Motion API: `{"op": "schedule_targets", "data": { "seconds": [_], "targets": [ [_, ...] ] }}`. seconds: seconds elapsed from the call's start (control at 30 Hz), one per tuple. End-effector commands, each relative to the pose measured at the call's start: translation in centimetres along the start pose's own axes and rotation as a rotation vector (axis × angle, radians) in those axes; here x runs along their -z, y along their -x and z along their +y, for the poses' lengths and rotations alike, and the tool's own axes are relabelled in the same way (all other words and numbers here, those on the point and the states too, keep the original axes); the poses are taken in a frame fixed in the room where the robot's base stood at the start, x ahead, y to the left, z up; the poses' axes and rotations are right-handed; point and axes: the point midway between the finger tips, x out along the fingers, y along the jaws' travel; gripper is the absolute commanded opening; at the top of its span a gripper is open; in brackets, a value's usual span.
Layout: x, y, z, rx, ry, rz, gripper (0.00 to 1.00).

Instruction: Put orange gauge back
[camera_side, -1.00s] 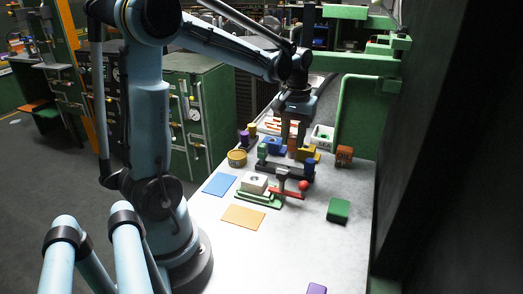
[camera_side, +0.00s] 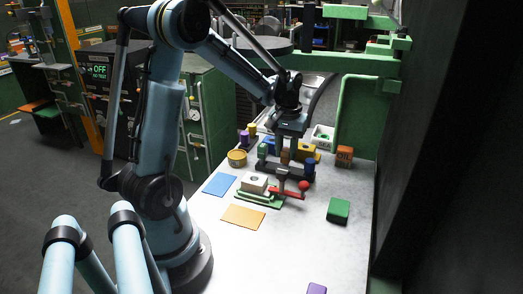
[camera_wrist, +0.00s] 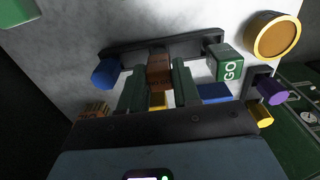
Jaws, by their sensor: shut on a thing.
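The orange gauge (camera_wrist: 159,70) is a brownish-orange block between my gripper's two green fingers (camera_wrist: 158,86) in the wrist view. My gripper (camera_side: 286,148) is shut on it. The gauge also shows low between the fingers in the side view (camera_side: 285,157). It is at the middle of a dark rack (camera_wrist: 195,44), between a green GO block (camera_wrist: 224,62) and a blue cylinder (camera_wrist: 106,73). The rack also shows in the side view (camera_side: 284,172). I cannot tell whether the gauge is fully seated, as the fingers hide its sides.
A second orange-brown block (camera_side: 344,154) stands to the right. A white block (camera_side: 254,183) on a green base and a red-handled clamp (camera_side: 287,192) are in front of the rack. A round yellow tin (camera_side: 237,158) is to the left.

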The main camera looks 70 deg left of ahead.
Motion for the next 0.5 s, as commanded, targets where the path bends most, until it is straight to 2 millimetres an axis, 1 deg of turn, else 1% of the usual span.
{"op": "schedule_targets", "data": {
  "seconds": [0.47,0.5],
  "targets": [
    [0.0,-1.2,0.0,0.0,0.0,0.0,0.0],
    [0.0,-1.2,0.0,0.0,0.0,0.0,0.36]
  ]
}}
